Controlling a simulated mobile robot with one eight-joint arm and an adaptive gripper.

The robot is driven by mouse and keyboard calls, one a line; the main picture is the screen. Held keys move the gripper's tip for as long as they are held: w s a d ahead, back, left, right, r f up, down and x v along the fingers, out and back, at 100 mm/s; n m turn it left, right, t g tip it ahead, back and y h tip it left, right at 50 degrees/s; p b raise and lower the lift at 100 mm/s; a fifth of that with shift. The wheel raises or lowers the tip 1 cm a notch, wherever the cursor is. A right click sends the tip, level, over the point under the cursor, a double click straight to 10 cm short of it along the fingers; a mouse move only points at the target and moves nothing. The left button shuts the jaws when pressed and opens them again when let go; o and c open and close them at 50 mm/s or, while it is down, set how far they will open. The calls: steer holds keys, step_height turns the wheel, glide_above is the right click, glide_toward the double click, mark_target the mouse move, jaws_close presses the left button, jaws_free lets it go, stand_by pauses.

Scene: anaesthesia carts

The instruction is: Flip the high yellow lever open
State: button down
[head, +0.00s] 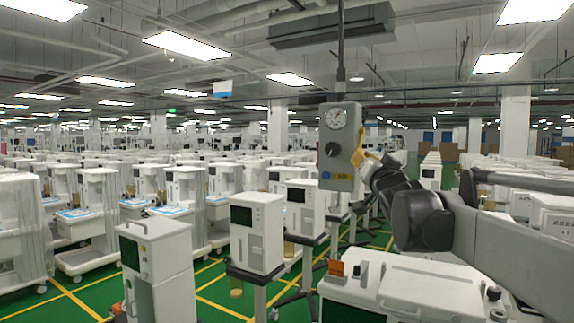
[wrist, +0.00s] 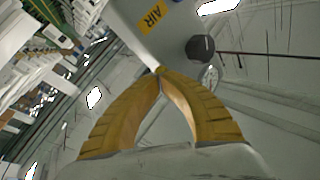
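A tall grey box (head: 340,140) hangs on a pole in the head view. It carries a round gauge, a black knob and a yellow AIR label. The yellow lever (head: 360,143) stands roughly upright along its right edge. My gripper (head: 368,156) is at the lever's lower part, coming from the right. In the wrist view my gripper's (wrist: 160,75) yellow fingers meet at their tips, with a gap lower down between them. The tips are at the edge of the box (wrist: 165,40). A small yellow bit shows there; I cannot tell whether the lever is pinched.
The black knob (head: 332,149) sticks out left of the lever and also shows in the wrist view (wrist: 200,48). A white cart (head: 395,285) stands in front below. Rows of white carts fill the hall, with green floor between them.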

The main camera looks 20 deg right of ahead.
steer(key=d, duration=0.1)
steer(key=n+t+b, duration=0.1)
steer(key=d+t, duration=0.1)
steer(key=shift+w+d+f+n+b, duration=0.3)
steer(key=shift+w+f+b, duration=0.05)
steer(key=shift+a+r, duration=0.1)
steer(key=shift+a, duration=0.05)
stand_by(1.0)
